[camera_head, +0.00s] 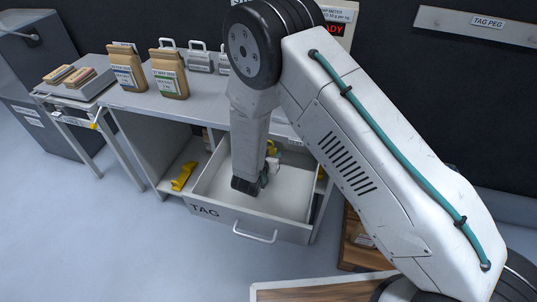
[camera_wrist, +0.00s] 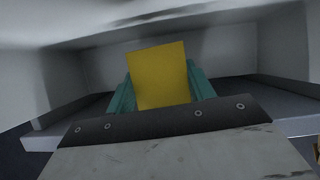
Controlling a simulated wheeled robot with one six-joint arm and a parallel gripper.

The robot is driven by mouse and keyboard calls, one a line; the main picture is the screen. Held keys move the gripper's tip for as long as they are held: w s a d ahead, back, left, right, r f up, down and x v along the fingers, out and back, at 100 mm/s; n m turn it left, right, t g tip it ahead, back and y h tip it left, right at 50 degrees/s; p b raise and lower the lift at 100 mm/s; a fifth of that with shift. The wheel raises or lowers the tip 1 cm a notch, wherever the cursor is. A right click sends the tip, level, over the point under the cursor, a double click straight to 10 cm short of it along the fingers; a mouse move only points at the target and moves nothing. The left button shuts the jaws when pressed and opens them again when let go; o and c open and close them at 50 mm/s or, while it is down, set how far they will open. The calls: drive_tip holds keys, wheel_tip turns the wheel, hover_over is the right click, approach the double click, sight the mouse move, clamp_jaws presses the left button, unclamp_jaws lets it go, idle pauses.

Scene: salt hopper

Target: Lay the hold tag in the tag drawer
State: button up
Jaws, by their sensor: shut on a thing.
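The tag drawer (camera_head: 290,231), with "TAG" lettered on its front, is pulled out of the bench and its pale floor shows. In the head view my arm hides most of the tag.
The grey bench (camera_head: 146,105) carries brown bags (camera_head: 168,75) and several grey boxes. A yellow object (camera_head: 183,177) lies on the shelf left of the drawer. A side table (camera_head: 75,92) stands at left. A wooden crate (camera_head: 358,240) is right of the drawer. The floor at front left is clear.

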drive_tip(key=shift+f, duration=0.55)
drive_tip(key=o, duration=1.4)
drive_tip(key=shift+o, duration=0.2)
drive_tip(key=shift+r, duration=0.1)
drive_tip(key=shift+r, duration=0.3)
drive_tip(key=v, duration=0.7)
drive_tip(key=shift+s+r, duration=0.2)
drive_tip(key=shift+r, duration=0.1)
drive_tip(key=shift+a, duration=0.1)
